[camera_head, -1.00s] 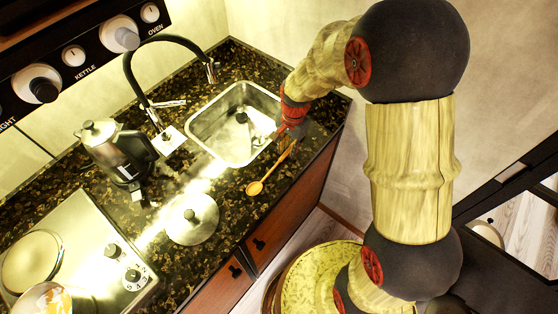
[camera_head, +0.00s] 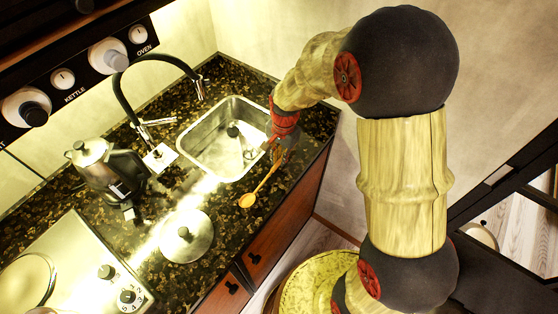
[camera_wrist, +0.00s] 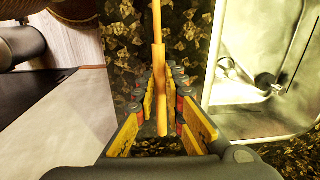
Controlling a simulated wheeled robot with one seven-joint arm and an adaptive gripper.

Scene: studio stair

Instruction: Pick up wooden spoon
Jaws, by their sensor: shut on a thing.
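The wooden spoon (camera_head: 248,199) lies slantwise by the counter's front edge in the head view, its bowl end toward the lower left. In the wrist view its handle (camera_wrist: 158,52) runs down from the top edge into my gripper (camera_wrist: 160,118). The yellow-padded fingers stand on both sides of the handle's thick end and are shut on it. In the head view my gripper (camera_head: 281,148) is at the upper right end of the spoon, right of the sink. The spoon's bowl is out of the wrist view. I cannot tell whether the spoon is clear of the counter.
A faucet (camera_head: 128,100), a kettle (camera_head: 98,170), a pot lid (camera_head: 186,236) and a stove (camera_head: 75,262) stand further left. The dark speckled counter ends just right of the spoon.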

